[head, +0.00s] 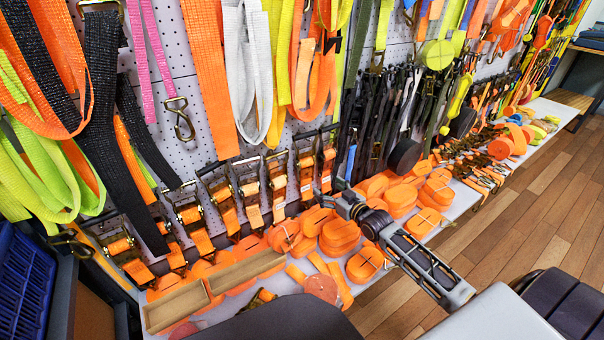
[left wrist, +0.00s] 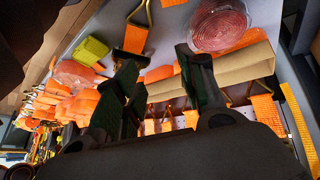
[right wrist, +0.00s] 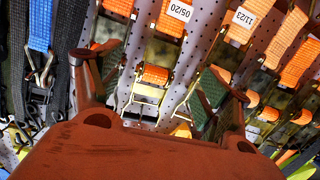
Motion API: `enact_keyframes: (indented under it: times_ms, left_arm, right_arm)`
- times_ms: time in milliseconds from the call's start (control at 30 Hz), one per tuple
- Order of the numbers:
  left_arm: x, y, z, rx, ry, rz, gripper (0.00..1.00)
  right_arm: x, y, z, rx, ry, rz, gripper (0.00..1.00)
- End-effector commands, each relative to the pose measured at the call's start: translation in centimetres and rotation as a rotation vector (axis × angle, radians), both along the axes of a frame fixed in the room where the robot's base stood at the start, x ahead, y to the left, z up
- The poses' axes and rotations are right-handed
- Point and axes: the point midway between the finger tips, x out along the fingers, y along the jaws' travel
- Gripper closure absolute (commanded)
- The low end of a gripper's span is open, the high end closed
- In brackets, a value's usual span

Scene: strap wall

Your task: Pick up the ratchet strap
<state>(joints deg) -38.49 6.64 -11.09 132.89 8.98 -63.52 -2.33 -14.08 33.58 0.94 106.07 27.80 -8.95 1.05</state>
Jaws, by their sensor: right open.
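Several ratchet straps with metal buckles and orange webbing hang in a row on the pegboard wall; one ratchet strap (head: 278,184) hangs left of my right gripper (head: 335,198). In the right wrist view, a ratchet strap (right wrist: 154,76) shows between the open, empty fingers of my right gripper (right wrist: 160,68); contact cannot be told. Another ratchet strap (head: 262,298) lies on the shelf; a buckle with orange webbing (left wrist: 136,36) shows beyond the fingers of my left gripper (left wrist: 155,62) in the left wrist view. The left gripper is open and empty. Which strap is meant is unclear.
Tan bars or trays (head: 176,307) lie on the white shelf (head: 462,199). Many orange strap rolls (head: 340,234) crowd it below the hanging row. Webbing loops (head: 255,75) hang above. A blue crate (head: 24,285) stands at left. The wooden floor (head: 530,215) at right is clear.

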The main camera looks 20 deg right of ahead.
Motion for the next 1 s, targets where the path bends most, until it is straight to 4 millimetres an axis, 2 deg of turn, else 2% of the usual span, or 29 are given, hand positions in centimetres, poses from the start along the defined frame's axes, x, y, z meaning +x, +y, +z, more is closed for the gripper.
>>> enact_keyframes:
  times_ms: [800,1000]
  left_arm:
    - [-1.4,0.5,-0.8,0.024,0.074,0.003,0.60]
    - [-1.4,0.5,-0.8,0.023,0.077,0.006,0.60]
  right_arm:
    - [0.2,0.2,3.3,0.079,-0.145,0.007,0.22]
    - [0.2,0.2,3.4,0.089,-0.147,0.007,0.22]
